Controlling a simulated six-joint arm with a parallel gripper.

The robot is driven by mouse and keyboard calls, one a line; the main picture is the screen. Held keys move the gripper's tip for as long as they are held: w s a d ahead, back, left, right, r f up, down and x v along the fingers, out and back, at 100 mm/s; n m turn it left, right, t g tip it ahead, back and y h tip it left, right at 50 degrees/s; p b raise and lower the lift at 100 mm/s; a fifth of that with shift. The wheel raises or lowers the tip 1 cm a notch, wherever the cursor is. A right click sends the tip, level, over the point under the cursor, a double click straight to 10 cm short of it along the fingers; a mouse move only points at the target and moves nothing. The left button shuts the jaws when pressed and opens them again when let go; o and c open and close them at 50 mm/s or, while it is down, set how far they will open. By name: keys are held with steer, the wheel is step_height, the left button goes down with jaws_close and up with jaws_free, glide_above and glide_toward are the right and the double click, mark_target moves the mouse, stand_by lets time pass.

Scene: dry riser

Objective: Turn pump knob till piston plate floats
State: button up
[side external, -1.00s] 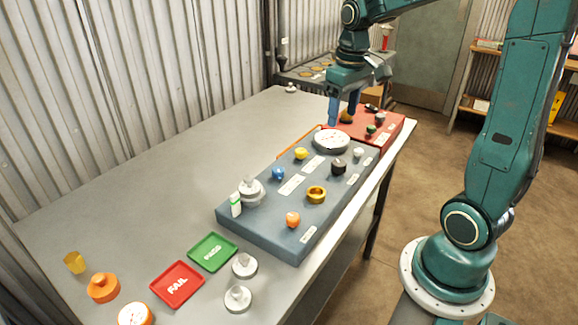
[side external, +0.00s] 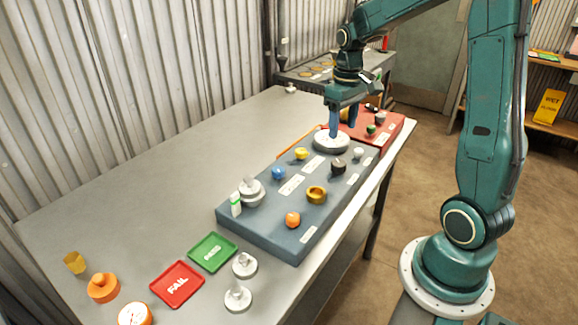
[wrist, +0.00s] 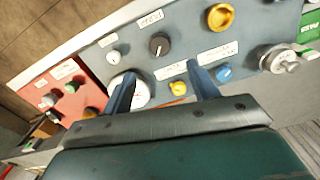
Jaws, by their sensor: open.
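The blue-grey panel (side external: 262,228) carries several knobs. A black knob (side external: 338,167) also shows in the wrist view (wrist: 159,44); a small white knob (side external: 358,153), a gold knob (side external: 316,194), a yellow knob (side external: 301,154), a blue knob (side external: 278,174) and an orange knob (side external: 292,220) sit around it. The labels are too blurred to tell which is the pump knob. A silver stacked-disc piece (side external: 251,190), perhaps the piston plate, stands at the panel's near left; any gap under it cannot be told. My gripper (side external: 343,130) is open and empty above the white gauge (side external: 320,146).
A red box with knobs (side external: 392,132) adjoins the panel's far end. The table's left middle (side external: 150,180) is clear.

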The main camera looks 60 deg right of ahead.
mark_target(339, 162)
step_height(339, 162, down, 11)
stand_by(0.5)
steer(key=c, duration=1)
steer(key=shift+m, duration=1.3)
steer(key=o, duration=1)
